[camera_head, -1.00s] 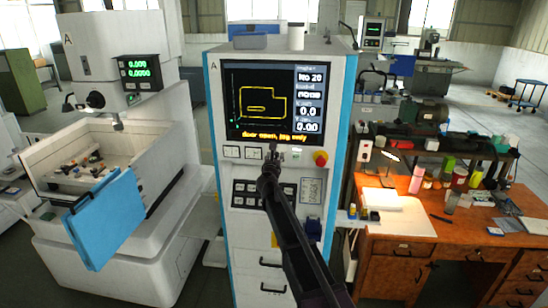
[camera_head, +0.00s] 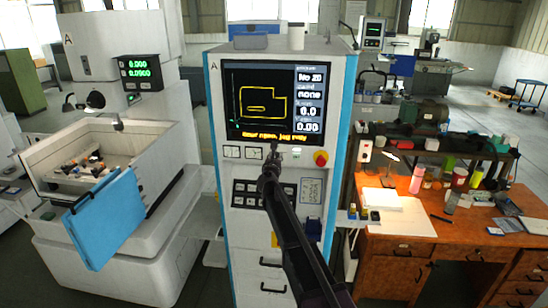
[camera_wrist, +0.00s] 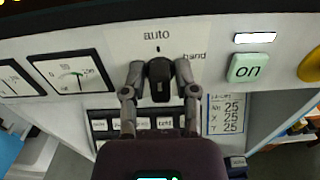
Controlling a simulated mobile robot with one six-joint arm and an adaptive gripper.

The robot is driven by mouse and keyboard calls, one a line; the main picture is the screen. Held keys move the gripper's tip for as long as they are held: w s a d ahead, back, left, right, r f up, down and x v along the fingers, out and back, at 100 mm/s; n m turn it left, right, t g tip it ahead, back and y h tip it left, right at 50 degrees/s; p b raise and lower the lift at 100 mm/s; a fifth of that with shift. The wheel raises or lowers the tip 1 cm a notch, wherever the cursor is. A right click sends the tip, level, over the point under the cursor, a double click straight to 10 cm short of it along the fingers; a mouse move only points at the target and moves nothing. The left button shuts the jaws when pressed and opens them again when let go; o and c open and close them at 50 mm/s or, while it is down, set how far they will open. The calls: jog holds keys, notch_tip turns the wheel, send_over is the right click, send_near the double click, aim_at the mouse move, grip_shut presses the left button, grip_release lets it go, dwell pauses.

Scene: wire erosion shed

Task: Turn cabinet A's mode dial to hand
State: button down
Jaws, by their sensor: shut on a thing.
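Cabinet A (camera_head: 213,120) is the white control cabinet with blue edges, in the middle of the head view. Its mode dial (camera_wrist: 159,82) is a small black knob in the wrist view, with "auto" printed above it and "hand" to its upper right. The dial's grip stands about upright, in line with the tick under "auto". My gripper (camera_wrist: 160,88) has one finger on each side of the dial and is shut on it. In the head view my gripper (camera_head: 272,160) reaches the panel below the screen and hides the dial.
A green "on" button (camera_wrist: 248,67) and a yellow-based red knob (camera_head: 320,158) sit right of the dial. Two gauges (camera_head: 241,152) are to its left. Below are a black key block (camera_wrist: 105,122) and a label card (camera_wrist: 226,114). A wooden desk (camera_head: 400,252) stands to the right.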

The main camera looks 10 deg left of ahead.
jog(key=m, duration=0.3)
jog(key=shift+m, duration=0.3)
jog(key=m, duration=0.3)
jog(key=shift+d+m, duration=0.1)
jog(key=shift+m, duration=0.2)
jog(key=m, duration=0.6)
jog(key=shift+d+f, duration=0.1)
jog(key=shift+f, duration=0.05)
jog(key=shift+m, duration=0.3)
jog(key=c, duration=0.6)
grip_release()
jog(key=shift+s, duration=0.15)
